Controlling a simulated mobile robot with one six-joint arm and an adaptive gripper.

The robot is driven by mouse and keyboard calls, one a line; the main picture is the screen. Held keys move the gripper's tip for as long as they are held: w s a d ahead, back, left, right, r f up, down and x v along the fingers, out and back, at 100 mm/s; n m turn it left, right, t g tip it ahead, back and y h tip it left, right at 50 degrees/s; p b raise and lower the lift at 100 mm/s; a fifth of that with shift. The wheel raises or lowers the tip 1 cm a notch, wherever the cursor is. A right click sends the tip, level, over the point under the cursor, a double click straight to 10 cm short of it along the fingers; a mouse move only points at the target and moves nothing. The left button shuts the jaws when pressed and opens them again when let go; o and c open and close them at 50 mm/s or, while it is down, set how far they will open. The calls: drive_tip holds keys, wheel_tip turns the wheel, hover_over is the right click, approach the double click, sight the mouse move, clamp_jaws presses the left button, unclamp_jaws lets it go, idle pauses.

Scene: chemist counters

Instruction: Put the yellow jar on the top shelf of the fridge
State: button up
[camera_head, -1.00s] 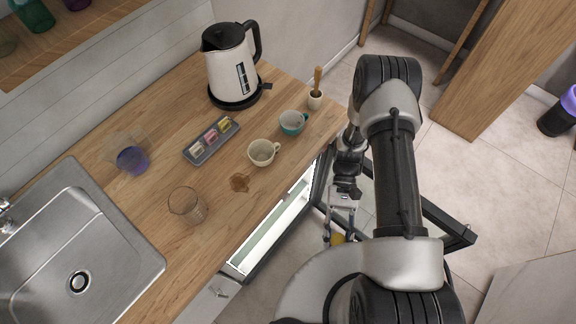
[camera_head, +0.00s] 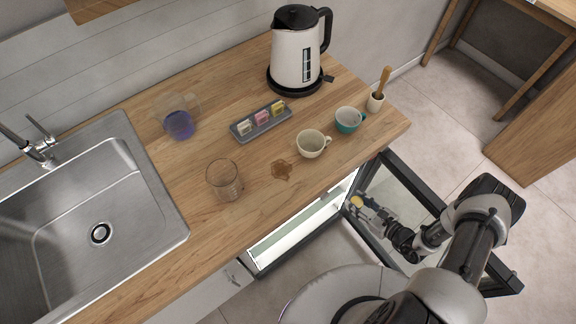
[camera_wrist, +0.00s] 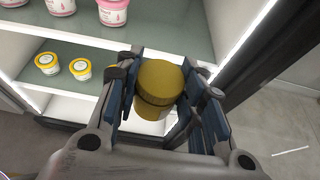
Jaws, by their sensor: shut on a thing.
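My gripper (camera_wrist: 160,100) is shut on the yellow jar (camera_wrist: 158,84), which has a broad yellow lid and a paler body below, in the wrist view. In the head view the jar (camera_head: 356,202) is a small yellow spot at the tip of my gripper (camera_head: 362,207), beside the open fridge. The fridge (camera_head: 300,226) is under the counter, lit inside, with its glass door (camera_head: 402,199) swung open to the right. In the wrist view the jar is in front of the fridge shelves (camera_wrist: 120,35), one above another. The inside is mostly hidden from the head view.
Pink and white tubs (camera_wrist: 113,12) stand on the upper visible shelf, and small yellow-lidded tubs (camera_wrist: 80,69) on a lower one at the left. The fridge's right side edge (camera_wrist: 250,50) is close to my gripper. Cups, a kettle (camera_head: 299,50) and a glass (camera_head: 224,180) stand on the counter.

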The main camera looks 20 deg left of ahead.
drive_tip(key=w+a+b, duration=0.1)
drive_tip(key=w+a, duration=0.2)
drive_tip(key=a, duration=0.1)
drive_tip(key=w+a+b, duration=0.1)
drive_tip(key=w+a, duration=0.2)
drive_tip(key=a, duration=0.1)
drive_tip(key=w+a, duration=0.3)
drive_tip(key=a, duration=0.1)
drive_tip(key=shift+w+b, duration=0.1)
drive_tip(key=shift+b, duration=0.3)
drive_tip(key=shift+w+a+b, duration=0.4)
drive_tip(key=shift+w+a, duration=0.45)
drive_tip(key=shift+a, duration=0.3)
drive_tip(key=shift+f+b, duration=0.35)
drive_tip(key=shift+f, duration=0.3)
drive_tip(key=shift+w, duration=0.1)
drive_tip(key=shift+f, duration=0.15)
drive_tip(key=shift+f, duration=0.15)
drive_tip(key=o, duration=1.1)
drive_tip(key=shift+r, duration=0.2)
